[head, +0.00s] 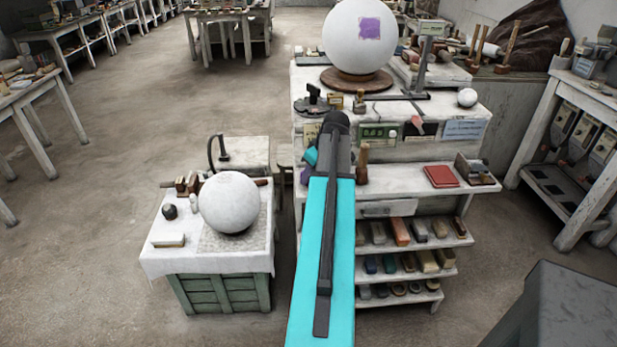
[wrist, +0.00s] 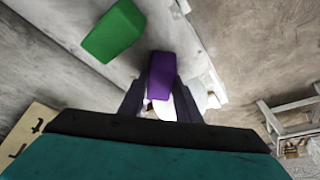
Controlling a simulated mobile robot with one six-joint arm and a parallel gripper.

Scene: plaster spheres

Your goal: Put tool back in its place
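A purple block (wrist: 162,72) sits between the two dark fingers of my gripper (wrist: 160,92) in the wrist view. The fingers appear to press on its sides, and its lower end is hidden between them. A small purple patch (head: 304,176) shows left of my arm in the head view, where my arm hides most of the gripper. A green block (wrist: 114,30) lies on a pale surface ahead and left in the wrist view. The white workbench (head: 410,203) has shelves holding several blocks (head: 401,231).
A large white sphere (head: 358,38) with a purple square stands on the workbench's turntable (head: 357,80). Another white sphere (head: 229,202) rests on a cloth-covered green crate (head: 222,293) at left. A red pad (head: 441,177) lies on the lower ledge.

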